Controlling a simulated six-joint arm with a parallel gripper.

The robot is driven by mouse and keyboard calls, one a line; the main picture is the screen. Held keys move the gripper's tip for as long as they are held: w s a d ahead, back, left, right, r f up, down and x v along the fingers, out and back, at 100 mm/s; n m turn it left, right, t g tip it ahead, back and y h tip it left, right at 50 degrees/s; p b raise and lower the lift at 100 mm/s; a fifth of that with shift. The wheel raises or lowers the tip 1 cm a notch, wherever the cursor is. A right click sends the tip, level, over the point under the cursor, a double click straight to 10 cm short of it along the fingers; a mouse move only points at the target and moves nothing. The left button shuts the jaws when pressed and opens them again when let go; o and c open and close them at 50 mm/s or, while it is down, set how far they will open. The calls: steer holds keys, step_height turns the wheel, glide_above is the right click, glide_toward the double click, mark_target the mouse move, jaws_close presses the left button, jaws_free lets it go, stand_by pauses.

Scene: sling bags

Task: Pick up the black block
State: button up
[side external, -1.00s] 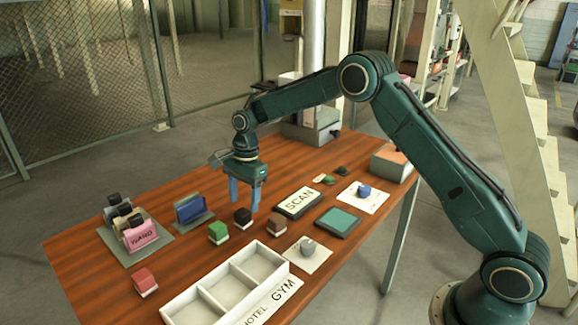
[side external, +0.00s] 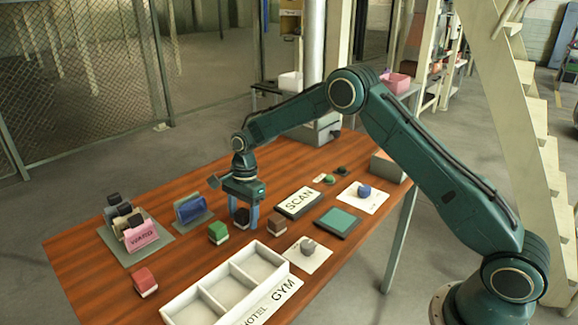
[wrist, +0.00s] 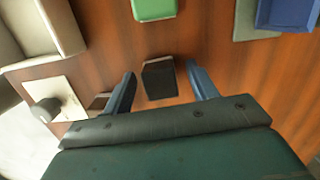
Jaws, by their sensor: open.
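The black block (side external: 242,218) stands on the wooden table, with a lighter band low on its side. My gripper (side external: 244,218) is lowered over it, with its two blue fingers on either side of the block. In the wrist view, the black block (wrist: 159,78) shows between the two open fingertips (wrist: 160,72), with a gap on each side. I see no contact between fingers and block.
A green block (side external: 219,232) is left of the black block and a brown block (side external: 277,224) right of it. A white compartment tray (side external: 228,288) lies in front. A SCAN plate (side external: 299,203) lies to the right. A red block (side external: 145,282) is far left.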

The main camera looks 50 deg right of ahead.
mark_target(242, 211)
steer(key=c, duration=1.1)
steer(key=shift+o, duration=0.2)
steer(key=shift+r, duration=0.1)
step_height(242, 211, up, 20)
stand_by(0.8)
